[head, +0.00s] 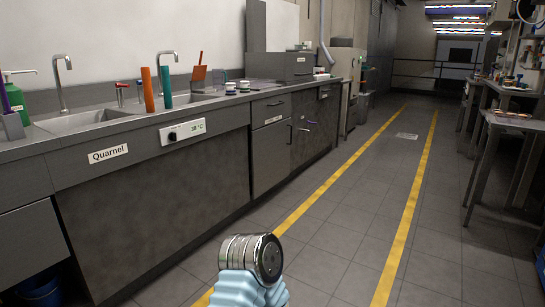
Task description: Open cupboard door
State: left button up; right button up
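A grey counter (200,118) runs along the left side, with cupboard fronts below its top. A dark grey cupboard door (270,162) near the middle sits flush in the front and looks shut. It has an upright bar handle (291,134) near its right edge. A drawer front (271,108) sits above it. A darker front with a small handle and label (310,122) stands just to its right. I cannot tell which door the task means. Neither gripper's fingers show. A silver and pale blue part of mine is at the bottom centre, apart from the cupboards.
Sinks, taps and orange and teal cylinders (148,90) are on the counter. A wide panel labelled Quarnel (108,154) is nearer. The tiled floor (350,210) between yellow lines is clear. Tables (500,110) line the right side. A blue bin (40,290) is at lower left.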

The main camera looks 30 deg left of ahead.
aim_at(270, 144)
jog(key=i+j+u, duration=0.35)
jog(key=i+u, duration=0.15)
jog(key=i, duration=0.25)
jog(key=i+u, duration=0.4)
jog(key=i, duration=1.8)
